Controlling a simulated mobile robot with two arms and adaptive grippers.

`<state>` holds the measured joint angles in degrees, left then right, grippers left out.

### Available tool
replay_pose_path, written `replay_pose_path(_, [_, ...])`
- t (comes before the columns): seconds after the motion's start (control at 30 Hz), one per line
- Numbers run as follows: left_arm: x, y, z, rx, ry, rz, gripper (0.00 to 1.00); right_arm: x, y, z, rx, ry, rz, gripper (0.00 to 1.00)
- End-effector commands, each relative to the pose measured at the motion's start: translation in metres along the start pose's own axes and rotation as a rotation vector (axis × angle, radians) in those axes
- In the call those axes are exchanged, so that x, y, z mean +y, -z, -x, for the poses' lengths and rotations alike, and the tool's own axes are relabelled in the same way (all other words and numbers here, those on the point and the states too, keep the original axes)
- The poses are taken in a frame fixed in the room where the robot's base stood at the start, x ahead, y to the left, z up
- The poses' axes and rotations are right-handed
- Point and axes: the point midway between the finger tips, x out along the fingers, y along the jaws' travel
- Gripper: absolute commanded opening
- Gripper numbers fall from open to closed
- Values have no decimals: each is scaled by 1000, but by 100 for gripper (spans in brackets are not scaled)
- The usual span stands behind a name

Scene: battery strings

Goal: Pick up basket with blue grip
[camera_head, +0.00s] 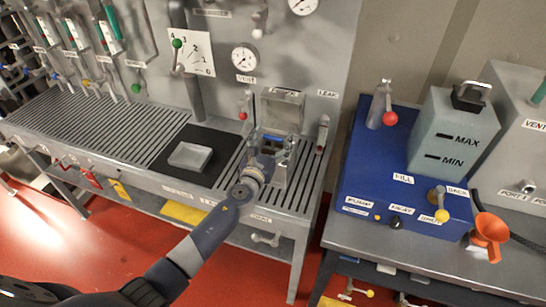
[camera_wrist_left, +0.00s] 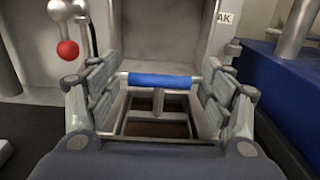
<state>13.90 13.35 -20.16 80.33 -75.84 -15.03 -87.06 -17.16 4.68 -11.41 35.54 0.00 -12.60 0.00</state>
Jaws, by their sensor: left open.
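The basket (camera_wrist_left: 158,126) is a metal frame with a blue grip (camera_wrist_left: 160,81) across its top, seen in the left wrist view. The blue grip also shows small in the head view (camera_head: 273,139). The basket sits inside a grey open-topped housing at the right end of the slatted bench. My left gripper (camera_wrist_left: 160,92) is open, with one finger at each end of the blue grip. I cannot tell whether the fingers touch it. In the head view my left gripper (camera_head: 270,150) reaches into the housing and hides most of the basket. My right gripper is not in view.
A raised lid (camera_head: 283,97) stands behind the basket. A red-knobbed lever (camera_wrist_left: 67,40) is close on the left. A small grey tray (camera_head: 190,156) lies on a black mat to the left. A blue unit (camera_head: 375,165) stands on the right table, across a gap.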

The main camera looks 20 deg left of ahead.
Motion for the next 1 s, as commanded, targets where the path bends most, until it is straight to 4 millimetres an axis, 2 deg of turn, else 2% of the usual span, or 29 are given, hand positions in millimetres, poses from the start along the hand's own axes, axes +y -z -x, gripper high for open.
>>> replay_pose_path(0.3, [0, 0, -6, 1, 0, 1, 73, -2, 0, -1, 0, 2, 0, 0])
replay_pose_path(0.37, [0, 0, -5, 1, 0, 1, 62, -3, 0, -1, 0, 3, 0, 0])
replay_pose_path(0.6, [0, 0, -5, 1, 0, 0, 8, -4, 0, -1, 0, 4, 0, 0])
replay_pose_path(0.63, [0, 0, -6, 0, 0, 1, 5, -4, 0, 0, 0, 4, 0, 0])
replay_pose_path(1.0, [0, -6, -5, -1, 0, 0, 5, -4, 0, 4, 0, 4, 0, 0])
